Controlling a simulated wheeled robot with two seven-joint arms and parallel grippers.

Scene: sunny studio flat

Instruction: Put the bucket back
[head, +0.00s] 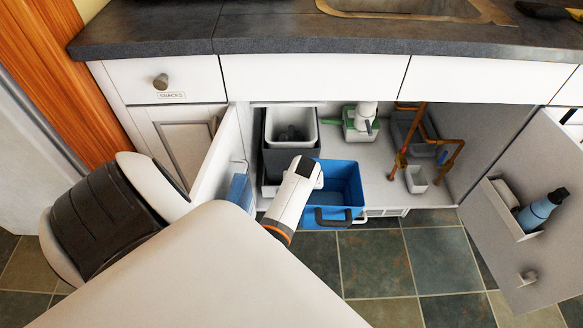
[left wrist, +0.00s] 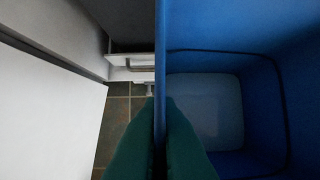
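The blue bucket (head: 343,178) is at the front of the open cabinet under the sink, with its dark handle toward me. My left gripper (head: 311,172) comes in from the left over the bucket's left side; its fingers are hard to make out there. In the left wrist view the green fingers (left wrist: 160,120) are on either side of the bucket's thin wall (left wrist: 215,68), shut on it. The bucket looks empty inside. How much of its underside rests on the cabinet floor cannot be told. My right gripper is not in view.
A dark bin with a grey liner (head: 291,118) stands left of the bucket. Behind it are a green-and-white item (head: 359,126) and copper pipes (head: 422,140). The right door (head: 530,235) is open with a blue bottle (head: 541,211); a blue item (head: 239,190) hangs by the left door.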

